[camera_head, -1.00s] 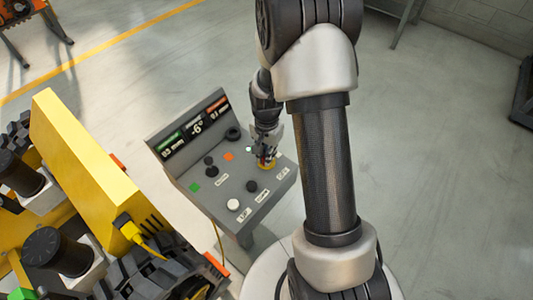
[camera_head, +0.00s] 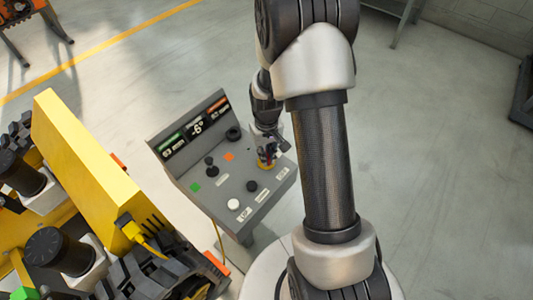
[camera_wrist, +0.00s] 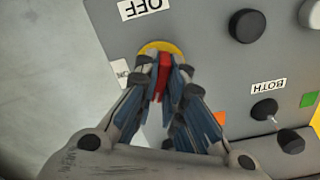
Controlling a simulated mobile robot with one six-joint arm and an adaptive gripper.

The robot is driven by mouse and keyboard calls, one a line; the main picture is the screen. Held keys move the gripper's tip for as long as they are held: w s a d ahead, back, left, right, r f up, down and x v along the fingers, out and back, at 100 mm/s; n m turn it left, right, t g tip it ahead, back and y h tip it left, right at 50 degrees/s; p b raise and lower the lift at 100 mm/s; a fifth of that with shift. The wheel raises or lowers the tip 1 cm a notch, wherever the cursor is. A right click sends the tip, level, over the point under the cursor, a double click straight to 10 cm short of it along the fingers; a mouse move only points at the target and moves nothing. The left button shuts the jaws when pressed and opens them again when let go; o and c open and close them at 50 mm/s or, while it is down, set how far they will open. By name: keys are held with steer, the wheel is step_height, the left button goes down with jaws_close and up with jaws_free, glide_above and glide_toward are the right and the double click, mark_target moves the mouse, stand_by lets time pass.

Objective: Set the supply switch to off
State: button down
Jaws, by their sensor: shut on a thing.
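The supply switch is a red handle (camera_wrist: 163,72) on a yellow round plate (camera_wrist: 158,47), set in the grey console panel. In the wrist view the handle stands nearly upright in the picture, its upper end towards the OFF label (camera_wrist: 143,7). A partly hidden ON label (camera_wrist: 121,72) is left of the plate. My gripper (camera_wrist: 163,85) is shut on the red handle, one finger on each side, hiding its lower part. In the head view my gripper (camera_head: 267,158) is over the yellow plate (camera_head: 266,167) at the console's right side.
The console (camera_head: 222,185) also carries black knobs, a white button (camera_head: 233,204), and green and orange buttons. In the wrist view a black knob (camera_wrist: 247,25) and a BOTH label (camera_wrist: 268,86) lie right of the switch. A yellow machine (camera_head: 90,165) stands left of the console.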

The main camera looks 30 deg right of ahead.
steer(key=n, duration=0.5)
steer(key=shift+n, duration=0.3)
stand_by(0.4)
steer(key=c, duration=1.7)
jaws_free()
step_height(320, 180, up, 12)
